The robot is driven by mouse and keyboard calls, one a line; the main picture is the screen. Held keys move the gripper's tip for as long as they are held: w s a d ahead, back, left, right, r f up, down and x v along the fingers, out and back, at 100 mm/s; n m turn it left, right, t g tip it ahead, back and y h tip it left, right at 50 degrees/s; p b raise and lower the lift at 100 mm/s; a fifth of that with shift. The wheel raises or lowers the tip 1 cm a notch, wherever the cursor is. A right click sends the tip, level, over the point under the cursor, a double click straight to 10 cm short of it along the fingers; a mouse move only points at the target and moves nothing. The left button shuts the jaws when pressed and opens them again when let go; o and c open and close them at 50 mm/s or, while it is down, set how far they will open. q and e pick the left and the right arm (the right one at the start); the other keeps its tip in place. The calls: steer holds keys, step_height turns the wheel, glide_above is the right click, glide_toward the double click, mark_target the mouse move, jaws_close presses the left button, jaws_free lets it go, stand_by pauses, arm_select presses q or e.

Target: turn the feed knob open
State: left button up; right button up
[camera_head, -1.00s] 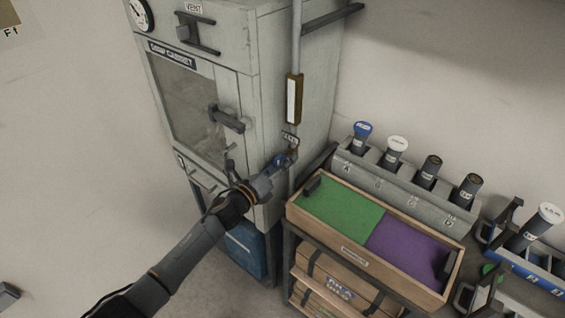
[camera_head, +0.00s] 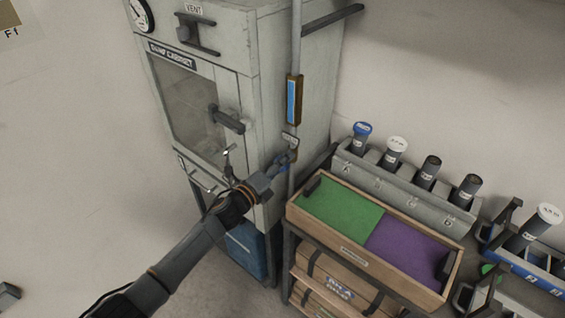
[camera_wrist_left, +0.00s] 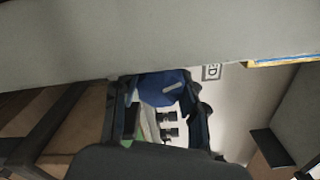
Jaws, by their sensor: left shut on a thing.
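The blue feed knob (camera_wrist_left: 165,88) sits between the two dark fingers of my left gripper (camera_wrist_left: 163,108) in the left wrist view, with a light pointer mark slanting across its face. In the head view my left gripper (camera_head: 281,165) is shut on the knob at the cabinet's right side, below a small label (camera_head: 290,140). The fingers mostly hide the knob there. Above it, the sight glass (camera_head: 292,100) on the vertical pipe shows blue.
The grey cabinet (camera_head: 230,45) has a windowed door, a door handle (camera_head: 227,119) and a vent handle above. A wooden tray (camera_head: 350,250) with green and purple halves stands at the right. Behind it, a grey rack (camera_head: 400,187) holds several dark tubes.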

arm_select(q)
steer(key=n, duration=0.4)
steer(key=shift+n+p, duration=0.3)
steer(key=shift+n, duration=1.6)
steer(key=o, duration=0.9)
steer(key=v, duration=1.2)
